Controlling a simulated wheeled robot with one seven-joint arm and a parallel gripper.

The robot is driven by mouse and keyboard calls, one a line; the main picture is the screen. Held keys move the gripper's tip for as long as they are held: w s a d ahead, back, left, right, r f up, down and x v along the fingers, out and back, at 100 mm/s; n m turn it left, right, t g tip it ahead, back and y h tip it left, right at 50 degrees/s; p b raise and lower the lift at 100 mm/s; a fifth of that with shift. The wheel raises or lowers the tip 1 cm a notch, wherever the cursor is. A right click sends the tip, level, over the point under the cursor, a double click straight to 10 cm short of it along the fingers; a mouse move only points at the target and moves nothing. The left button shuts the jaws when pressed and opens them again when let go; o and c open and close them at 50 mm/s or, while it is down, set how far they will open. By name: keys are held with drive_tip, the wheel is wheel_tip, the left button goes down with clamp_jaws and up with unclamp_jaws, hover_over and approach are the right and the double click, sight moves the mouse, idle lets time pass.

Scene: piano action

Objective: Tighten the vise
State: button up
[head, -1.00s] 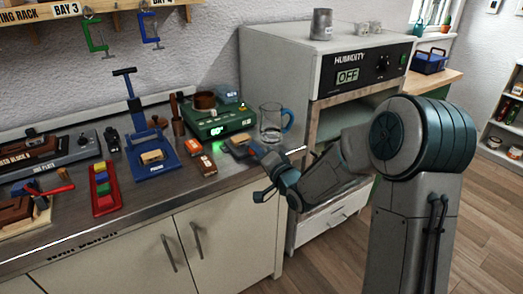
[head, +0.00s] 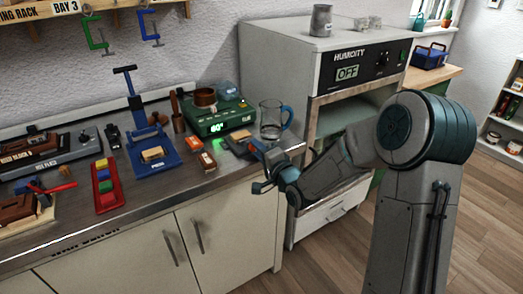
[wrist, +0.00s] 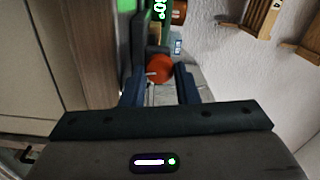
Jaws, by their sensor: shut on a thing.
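My gripper (head: 262,182) is at the right front corner of the bench, its fingers pointing left in the head view. In the wrist view, a round orange-red vise handle (wrist: 160,66) sits between the two dark blue fingers (wrist: 160,88), which are shut on it. A thin pale rod shows beside it. The vise body (head: 240,146) appears to be the low dark grey block at the bench's right end. My arm and gripper partly hide the handle in the head view, so its exact angle cannot be told.
A glass mug (head: 271,120) with a blue handle stands just behind. A green scale (head: 222,120) with a lit display and an orange box (head: 207,161) are to the left. A blue press (head: 150,155) stands farther left. The grey humidity cabinet (head: 330,60) is behind my arm.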

drive_tip(key=o, duration=1)
drive_tip(key=shift+w+d+r, duration=0.1)
drive_tip(key=shift+w+r, duration=0.05)
drive_tip(key=shift+c, duration=0.2)
